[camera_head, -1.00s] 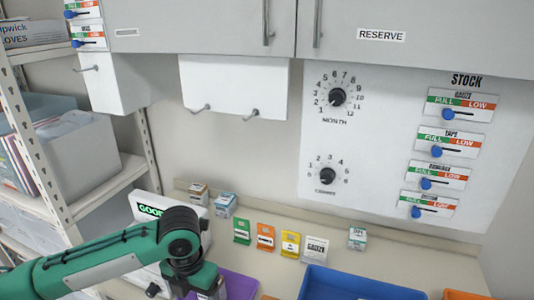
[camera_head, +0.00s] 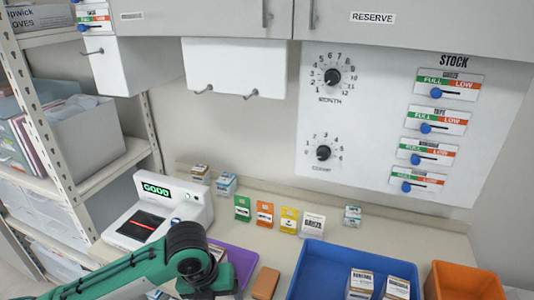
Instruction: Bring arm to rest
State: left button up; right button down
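My green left arm (camera_head: 110,277) comes in from the lower left and ends in a black wrist joint (camera_head: 187,243) over the left part of the counter. The wrist stands in front of the purple tray (camera_head: 240,262) and hides part of it. The fingers of my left gripper are hidden or below the picture's edge, so I cannot see whether they hold anything. My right arm and gripper are not in view.
A white scanner (camera_head: 140,225) showing GOOD stands left of the wrist. A blue bin (camera_head: 312,262) with small boxes, an orange bin (camera_head: 465,280) and an orange-brown block (camera_head: 265,283) are to the right. Small packets (camera_head: 265,214) line the back. A shelf rack (camera_head: 50,135) stands left.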

pick_arm(q)
jog(key=s+d+f+n+t+h, duration=0.25)
jog(key=s+f+n, duration=0.3)
jog(key=n, duration=0.95)
jog(key=s+a+f+n+y, duration=0.2)
jog(key=s+a+f+n, duration=0.2)
jog(key=s+a+n, duration=0.35)
jog(key=s+a+f+n+y, duration=0.2)
jog(key=s+a+f+n, duration=0.2)
jog(key=a+n, duration=0.55)
notch_tip(320, 180, down, 29)
jog(key=d+n, duration=0.1)
jog(key=d, duration=0.2)
jog(key=s+a+f+g, duration=0.1)
jog(key=s+a+f, duration=0.1)
jog(key=s+f, duration=0.8)
jog(key=s+a+f+g, duration=0.1)
jog(key=s+a+f, duration=0.1)
jog(key=s+f, duration=0.7)
notch_tip(320, 180, down, 2)
jog(key=shift+s+f, duration=0.1)
jog(key=shift+s, duration=0.25)
